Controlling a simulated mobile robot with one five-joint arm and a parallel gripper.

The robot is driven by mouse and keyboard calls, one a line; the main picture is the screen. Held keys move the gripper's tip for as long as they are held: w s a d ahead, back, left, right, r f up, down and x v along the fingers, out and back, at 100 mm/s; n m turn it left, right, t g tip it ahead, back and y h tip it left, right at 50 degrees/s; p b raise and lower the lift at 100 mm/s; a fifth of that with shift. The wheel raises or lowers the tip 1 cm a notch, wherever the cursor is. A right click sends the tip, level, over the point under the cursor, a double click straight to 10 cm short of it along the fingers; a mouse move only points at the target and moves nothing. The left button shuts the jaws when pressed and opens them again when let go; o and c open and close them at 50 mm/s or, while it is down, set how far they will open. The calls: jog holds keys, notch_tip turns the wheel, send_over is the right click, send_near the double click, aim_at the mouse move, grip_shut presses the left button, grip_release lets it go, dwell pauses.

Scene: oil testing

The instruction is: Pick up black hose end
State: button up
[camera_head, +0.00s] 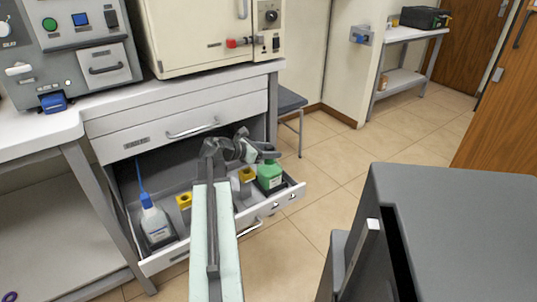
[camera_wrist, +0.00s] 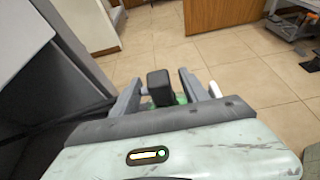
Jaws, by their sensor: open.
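I cannot make out a black hose end for certain in either view. My gripper (camera_wrist: 159,78) is open in the wrist view, its two grey fingers apart. A dark block shows between them; I cannot tell whether it is a part of my gripper or a separate thing, and no hose shows running from it. In the head view my gripper (camera_head: 258,150) is over the open drawer (camera_head: 222,242), just above and beside a green bottle (camera_head: 270,176). A bit of green also shows below the fingers in the wrist view (camera_wrist: 181,98).
The drawer also holds a white bottle with a blue nozzle (camera_head: 154,222) and yellow pieces (camera_head: 184,201). Test machines (camera_head: 70,50) stand on the bench above. A dark grey cabinet (camera_head: 455,225) is at the right front. Tiled floor lies clear beyond. A shelf table (camera_head: 400,78) stands far back.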

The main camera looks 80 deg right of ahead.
aim_at(270, 146)
grip_shut()
jog(key=shift+r, duration=0.1)
notch_tip(270, 146, up, 10)
jog(key=p, duration=1)
jog(key=shift+r, duration=0.1)
